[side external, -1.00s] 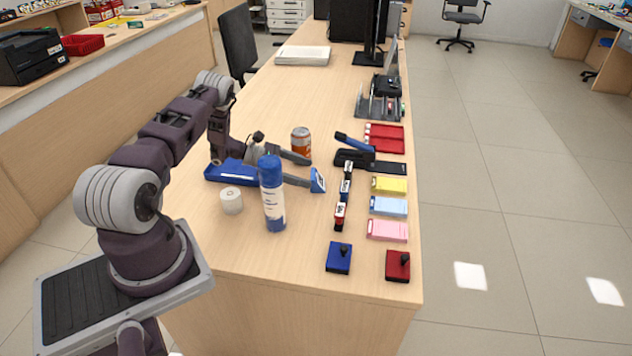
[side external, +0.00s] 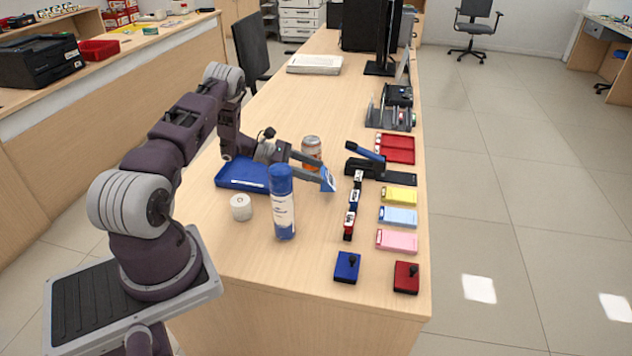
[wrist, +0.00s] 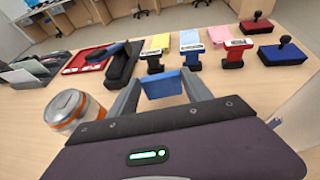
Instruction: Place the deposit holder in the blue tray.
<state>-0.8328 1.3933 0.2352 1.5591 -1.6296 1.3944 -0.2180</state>
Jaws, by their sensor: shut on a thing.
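My gripper (side external: 326,178) is shut on a small blue holder with a pale printed face, which I take to be the deposit holder (side external: 329,181). In the wrist view the blue holder (wrist: 162,84) sits between the two grey fingers of my gripper (wrist: 163,88). It appears held a little above the counter, tilted. The blue tray (side external: 228,181) lies on the counter to the left of my gripper, beneath my forearm; its right part is hidden by the blue spray can.
A blue-and-white spray can (side external: 283,215) and a white roll (side external: 241,207) stand in front of the tray. An orange can (side external: 311,146) stands close behind my fingers.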

